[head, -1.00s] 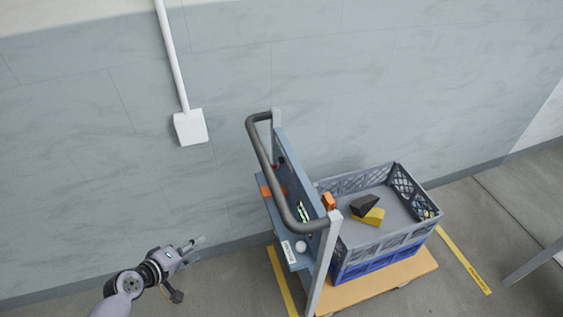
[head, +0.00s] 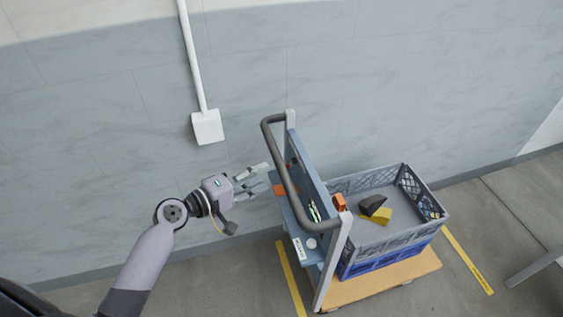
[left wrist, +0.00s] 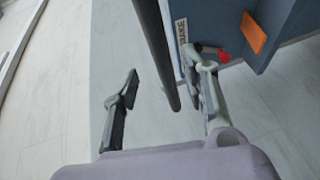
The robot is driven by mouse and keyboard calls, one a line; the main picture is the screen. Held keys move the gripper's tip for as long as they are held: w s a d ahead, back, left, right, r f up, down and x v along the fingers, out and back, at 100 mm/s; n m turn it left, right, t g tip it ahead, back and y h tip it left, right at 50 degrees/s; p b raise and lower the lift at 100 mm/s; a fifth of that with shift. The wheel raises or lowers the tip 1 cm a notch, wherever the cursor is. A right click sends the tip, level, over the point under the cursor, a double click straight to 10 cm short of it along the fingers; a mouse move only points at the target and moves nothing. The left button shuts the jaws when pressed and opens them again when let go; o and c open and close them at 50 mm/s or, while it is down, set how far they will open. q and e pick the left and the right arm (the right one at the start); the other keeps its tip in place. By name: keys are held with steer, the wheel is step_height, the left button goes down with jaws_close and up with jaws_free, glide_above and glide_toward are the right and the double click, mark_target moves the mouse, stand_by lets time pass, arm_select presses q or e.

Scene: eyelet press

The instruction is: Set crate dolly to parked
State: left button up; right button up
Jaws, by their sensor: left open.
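The crate dolly has a wooden deck (head: 385,283), an upright blue panel and a dark bent handlebar (head: 282,172) at its left end. My left gripper (head: 258,177) is open and empty, just left of the handlebar and panel. In the left wrist view the dark handlebar (left wrist: 158,50) runs between the two spread fingers as seen; contact cannot be told. Beyond it are a red knob (left wrist: 223,56), a label (left wrist: 181,31) and an orange block (left wrist: 254,33) on the blue panel. My right gripper is not in view.
A grey crate (head: 405,232) on a blue one stands on the deck, holding a black and a yellow piece. Yellow floor lines (head: 291,278) lie on both sides of the dolly. The wall is close behind, with a white box (head: 207,127) and conduit.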

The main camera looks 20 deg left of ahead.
mark_target(281, 167)
arm_select(q)
steer(key=p+x, duration=0.1)
steer(key=x, duration=0.7)
steer(key=shift+f, duration=0.1)
jaws_close()
stand_by(0.6)
